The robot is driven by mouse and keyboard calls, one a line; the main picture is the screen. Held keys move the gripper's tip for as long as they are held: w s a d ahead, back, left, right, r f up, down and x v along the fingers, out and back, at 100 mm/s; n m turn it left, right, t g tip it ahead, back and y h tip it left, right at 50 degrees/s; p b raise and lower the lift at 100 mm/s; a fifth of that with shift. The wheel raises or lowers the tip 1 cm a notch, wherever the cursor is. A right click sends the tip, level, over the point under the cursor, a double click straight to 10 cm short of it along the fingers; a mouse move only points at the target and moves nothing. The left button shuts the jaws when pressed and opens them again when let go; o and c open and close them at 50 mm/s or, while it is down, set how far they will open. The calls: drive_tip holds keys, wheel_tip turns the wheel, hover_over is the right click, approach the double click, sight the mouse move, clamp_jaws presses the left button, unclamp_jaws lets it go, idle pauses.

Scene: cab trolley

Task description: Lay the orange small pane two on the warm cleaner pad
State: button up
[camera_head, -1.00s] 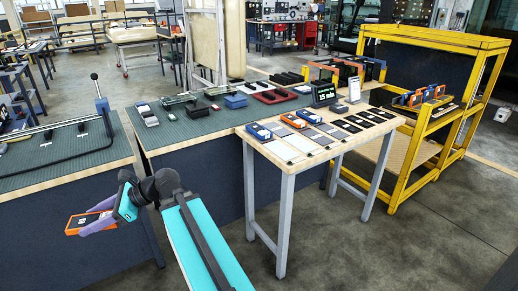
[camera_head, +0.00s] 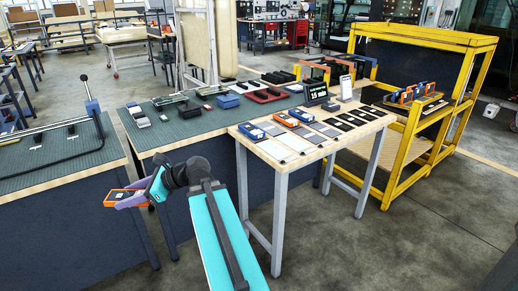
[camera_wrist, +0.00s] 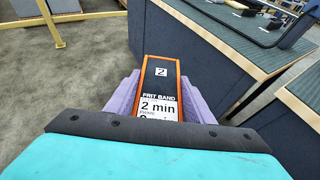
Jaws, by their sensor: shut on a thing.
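My gripper (camera_head: 138,195) is shut on the orange small pane two (camera_head: 114,199), held in the air left of my arm, in front of the long bench. In the wrist view, the pane (camera_wrist: 162,84) sits between the purple fingers (camera_wrist: 122,95); it has an orange rim, a black top part marked "2" and a white label reading "FRIT BAND 2 min". Pale pads (camera_head: 274,149), grey pads and black pads lie in rows on the small wooden table (camera_head: 290,163), well right of my gripper. I cannot tell which one is the warm cleaner pad.
Blue (camera_head: 251,131) and orange (camera_head: 286,119) cases lie along the table's left side. A dark display (camera_head: 316,94) reading "15 min" and a white card (camera_head: 346,87) stand behind. The green-topped bench (camera_head: 180,128) lies behind; a yellow rack (camera_head: 412,150) stands at right.

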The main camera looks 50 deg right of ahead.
drive_tip(key=s+d+r+m+t+h, duration=0.1)
drive_tip(key=s+d+m+h, duration=0.35)
drive_tip(key=d, duration=0.75)
drive_tip(key=s+d+r+m+t+h, duration=0.1)
drive_tip(key=s+d+h, duration=0.1)
drive_tip(key=s+d, duration=0.8)
drive_tip(key=s+d+r+m+t+h, duration=0.1)
drive_tip(key=s+d+m+h, duration=0.25)
drive_tip(key=d, duration=1.15)
drive_tip(key=s+d+r+m+h, duration=0.1)
drive_tip(key=s+d+m+h, duration=0.1)
drive_tip(key=s+d, duration=0.7)
drive_tip(key=s, duration=0.4)
drive_tip(key=shift+s+d+m+g+h+p, duration=0.2)
drive_tip(key=shift+m+g+h+p, duration=0.1)
drive_tip(key=shift+h+p, duration=0.1)
drive_tip(key=shift+w+r, duration=0.1)
drive_tip(key=shift+w, duration=0.05)
drive_tip(key=b, duration=0.1)
hover_over(276, 151)
drive_tip(key=shift+w+f, duration=0.1)
drive_tip(key=shift+f, duration=0.55)
